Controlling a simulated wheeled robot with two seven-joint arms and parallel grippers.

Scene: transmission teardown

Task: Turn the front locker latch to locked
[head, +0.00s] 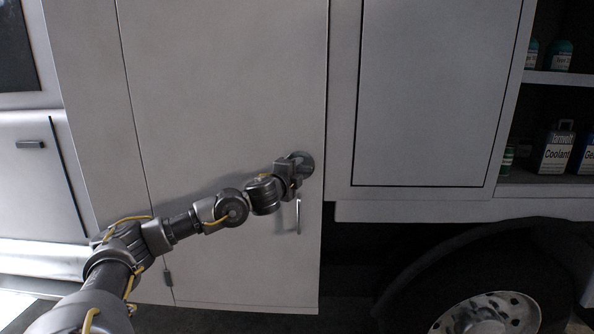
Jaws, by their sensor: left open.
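The front locker door (225,110) is a tall, pale grey panel and looks closed. A round, dark grey latch (308,162) sits near its right edge, partly hidden by my left gripper. My left gripper (296,166) is at the latch, with its open jaws up against or around it; I cannot tell whether they touch. The latch's turning piece is hidden, so its angle cannot be read. A slim vertical handle (298,213) is on the door just below the gripper. My right gripper is not in view.
A closed grey panel (435,90) is to the right of the door. Open shelves (545,178) at the far right hold a coolant jug (557,150) and bottles. A wheel (485,310) is at lower right. A vehicle door (35,175) is at left.

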